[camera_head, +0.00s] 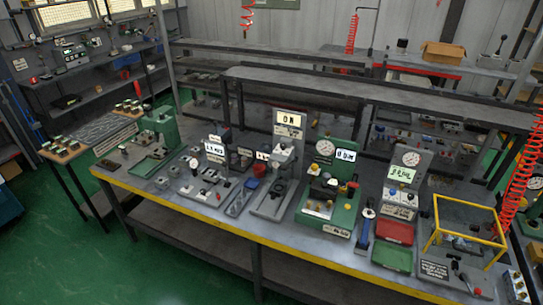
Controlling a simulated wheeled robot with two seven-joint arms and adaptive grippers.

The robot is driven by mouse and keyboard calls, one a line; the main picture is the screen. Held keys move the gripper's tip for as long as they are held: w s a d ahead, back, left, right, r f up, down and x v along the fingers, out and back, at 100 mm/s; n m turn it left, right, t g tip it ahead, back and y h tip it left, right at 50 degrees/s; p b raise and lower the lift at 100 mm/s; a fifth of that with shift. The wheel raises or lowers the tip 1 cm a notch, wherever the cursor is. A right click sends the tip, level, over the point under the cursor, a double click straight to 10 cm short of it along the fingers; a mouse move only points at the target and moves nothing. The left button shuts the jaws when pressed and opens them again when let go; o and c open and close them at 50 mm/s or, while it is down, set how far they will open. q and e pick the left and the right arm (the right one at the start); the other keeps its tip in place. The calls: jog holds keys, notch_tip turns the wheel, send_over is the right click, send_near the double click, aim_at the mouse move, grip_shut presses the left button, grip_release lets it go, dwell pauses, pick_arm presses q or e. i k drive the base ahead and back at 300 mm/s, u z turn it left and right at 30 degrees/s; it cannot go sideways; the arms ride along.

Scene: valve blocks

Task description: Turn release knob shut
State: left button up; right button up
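Neither of my grippers shows in the head view. Several test stations stand on the long workbench (200,216). A green station (343,216) carries a round dial gauge (325,148), a small lit display (346,155) and small light-coloured knobs at its front. To its right, a grey station (418,170) carries another dial gauge (411,158) and a pale green display (400,174). Several small knobs and levers sit on these stations. They are too small for me to tell which one is the release knob, or how far it is turned.
A red tray (394,232) and a green tray (391,257) lie near the bench's front edge. A yellow-framed enclosure (436,222) stands at the right end. A green press (162,126) stands at the left end. Green floor (150,270) in front of the bench is clear.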

aim_at(314, 167)
jog(key=u, duration=0.4)
jog(key=i, duration=1)
jog(key=z, duration=0.05)
